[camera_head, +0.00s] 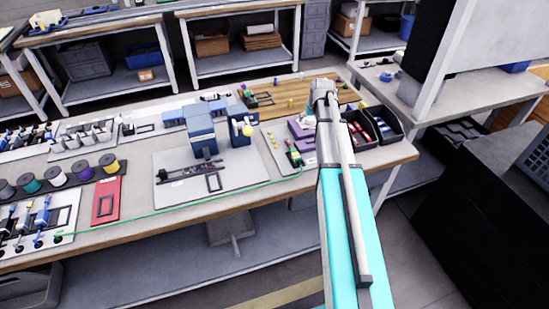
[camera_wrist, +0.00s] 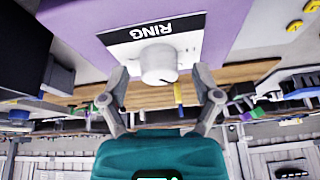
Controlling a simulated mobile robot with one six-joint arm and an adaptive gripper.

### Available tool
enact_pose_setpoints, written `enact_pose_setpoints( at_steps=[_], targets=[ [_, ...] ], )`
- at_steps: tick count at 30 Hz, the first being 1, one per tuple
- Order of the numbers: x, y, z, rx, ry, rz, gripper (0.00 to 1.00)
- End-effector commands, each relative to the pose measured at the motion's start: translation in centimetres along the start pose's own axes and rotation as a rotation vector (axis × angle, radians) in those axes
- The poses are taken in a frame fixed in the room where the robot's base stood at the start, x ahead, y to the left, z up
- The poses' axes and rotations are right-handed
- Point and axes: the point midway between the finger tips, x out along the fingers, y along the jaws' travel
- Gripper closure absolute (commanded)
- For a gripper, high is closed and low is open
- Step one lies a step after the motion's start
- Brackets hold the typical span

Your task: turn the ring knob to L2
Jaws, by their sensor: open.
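The ring knob (camera_wrist: 158,62) is a short white cylinder on the white front panel of a purple box (camera_wrist: 80,32). The label RING (camera_wrist: 154,27) reads upside down beside it in the wrist view. My gripper (camera_wrist: 160,73) is open, one finger on each side of the knob, with visible gaps; I cannot tell whether the tips reach around it in depth. A small dark mark shows on the knob's lower edge. No L2 marking is readable. In the head view the purple box (camera_head: 300,130) is partly behind my arm, which hides the knob and gripper.
Black bins (camera_head: 381,124) stand right of the purple box. A small green-and-dark device (camera_head: 294,155) sits in front of it, with a green cable along the bench. A blue machine (camera_head: 201,132) stands to the left. The bench front edge is mostly clear.

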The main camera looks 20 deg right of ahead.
Motion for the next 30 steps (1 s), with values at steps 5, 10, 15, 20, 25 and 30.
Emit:
enact_pose_setpoints(
  at_steps=[5, 10, 15, 20, 25, 30],
  targets=[
    [0.0, 0.1, -0.1, -0.095, -0.004, -0.039, 0.19],
    [0.0, 0.2, -0.1, -0.188, -0.010, -0.077, 0.19],
    [0.0, 0.1, -0.1, -0.284, -0.015, -0.118, 0.19],
    [-1.7, 0.2, -0.2, -0.303, -0.015, -0.125, 0.19],
    [-3.2, 0.4, -0.2, -0.302, -0.015, -0.125, 0.19],
    [-4.8, 0.6, -0.3, -0.301, -0.015, -0.124, 0.19]
  ],
)
